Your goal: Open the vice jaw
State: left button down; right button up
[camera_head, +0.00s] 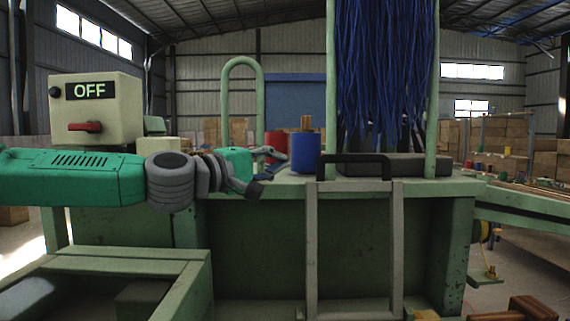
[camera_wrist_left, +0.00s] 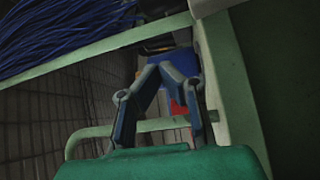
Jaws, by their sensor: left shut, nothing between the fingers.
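My left gripper (camera_head: 274,172) reaches in from the left over the green bench top. Its blue-grey fingers are shut and empty, just left of a blue cylinder (camera_head: 306,153) with a brass-coloured top. In the left wrist view the fingertips (camera_wrist_left: 160,69) meet in front of a blue shape (camera_wrist_left: 184,60). A dark block (camera_head: 425,165) and a black handle (camera_head: 355,158) on a grey frame stand right of the cylinder. I cannot tell for certain which part is the vice jaw. My right gripper is not in view.
A control box (camera_head: 97,110) reading OFF, with a red switch (camera_head: 84,127), stands behind my left arm. A red cylinder (camera_head: 275,143) is partly hidden behind the gripper. Blue bristles (camera_head: 384,65) hang between green posts. A green hoop (camera_head: 242,63) rises behind the bench.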

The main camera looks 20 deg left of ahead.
pick_arm(q)
jog(key=x, duration=0.2)
jog(key=a+x, duration=0.1)
jog(key=x, duration=0.4)
jog(key=shift+w+a+f, duration=0.15)
jog(key=shift+w+f, duration=0.05)
jog(key=shift+w, duration=0.45)
jog(key=s+d, duration=0.1)
jog(key=d, duration=0.1)
jog(key=s+d, duration=0.2)
jog(key=shift+f, duration=0.1)
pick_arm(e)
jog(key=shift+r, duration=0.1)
pick_arm(q)
jog(key=shift+a, duration=0.15)
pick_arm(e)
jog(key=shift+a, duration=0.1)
